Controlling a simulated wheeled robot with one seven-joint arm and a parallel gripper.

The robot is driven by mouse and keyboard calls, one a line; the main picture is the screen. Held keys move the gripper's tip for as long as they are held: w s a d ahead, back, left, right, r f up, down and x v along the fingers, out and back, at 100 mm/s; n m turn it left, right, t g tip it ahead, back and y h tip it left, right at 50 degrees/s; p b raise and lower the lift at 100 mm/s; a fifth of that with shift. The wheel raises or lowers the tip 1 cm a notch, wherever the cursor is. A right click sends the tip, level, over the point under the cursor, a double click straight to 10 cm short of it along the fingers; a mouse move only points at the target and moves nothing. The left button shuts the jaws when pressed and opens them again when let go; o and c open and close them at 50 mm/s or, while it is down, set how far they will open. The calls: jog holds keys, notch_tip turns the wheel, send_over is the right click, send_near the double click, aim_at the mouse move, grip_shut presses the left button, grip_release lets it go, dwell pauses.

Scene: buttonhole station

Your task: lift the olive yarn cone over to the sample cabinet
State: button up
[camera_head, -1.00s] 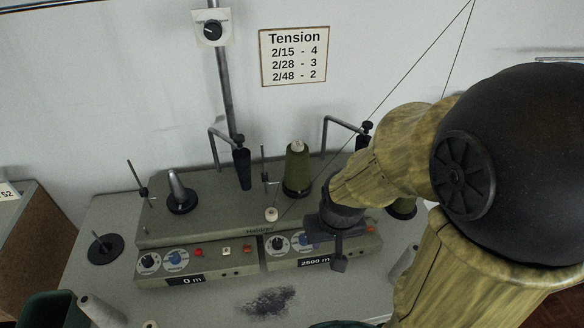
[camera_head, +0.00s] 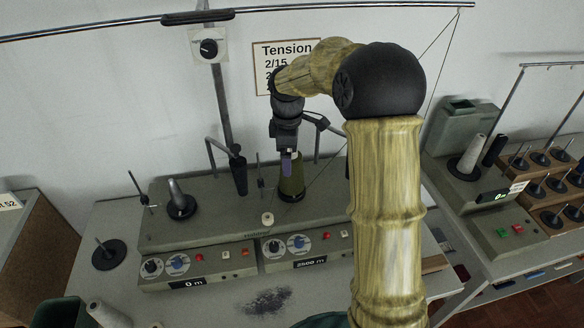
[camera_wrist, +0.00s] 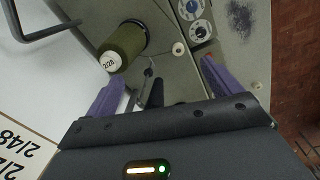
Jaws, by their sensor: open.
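The olive yarn cone (camera_head: 293,181) stands upright on the right part of the grey winding machine, its top partly hidden by my gripper. In the wrist view the cone (camera_wrist: 127,44) shows its pale tip, marked 2/28, near the left fingertip. My gripper (camera_head: 287,163) hangs fingers down over the cone. In the wrist view its purple fingers (camera_wrist: 163,70) are apart with no cone between them. A brown-sided cabinet (camera_head: 38,252) with a small label stands at the left edge; I cannot tell whether it is the sample cabinet.
The grey winding machine (camera_head: 215,222) carries guide rods, tension posts and an empty spindle cone (camera_head: 179,199). A Tension sign (camera_head: 270,60) hangs behind my arm. A second machine (camera_head: 470,215) and a spindle rack (camera_head: 550,180) stand right. A white cone (camera_head: 108,315) lies at front left.

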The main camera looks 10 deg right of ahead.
jog(key=w+d+r+n+p, duration=0.1)
jog(key=w+r+n, duration=0.1)
jog(key=w+n, duration=0.2)
jog(key=w+d+r+n+g+p, duration=0.1)
jog(key=w+d+r+n+p, duration=0.1)
jog(key=w, duration=0.4)
jog(key=shift+r+n, duration=0.25)
jog(key=shift+n, duration=0.65)
jog(key=shift+w+f, duration=0.1)
notch_tip(320, 180, down, 12)
jog(key=p, duration=0.3)
jog(key=shift+p, duration=0.35)
jog(key=shift+w+a+f+p, duration=0.1)
jog(key=shift+f+p, duration=0.7)
jog(key=shift+f, duration=0.55)
jog(key=shift+w+f+p, duration=0.1)
jog(key=shift+f+p, duration=0.65)
jog(key=shift+f, duration=0.55)
jog(key=shift+s+r, duration=0.1)
jog(key=shift+s, duration=0.1)
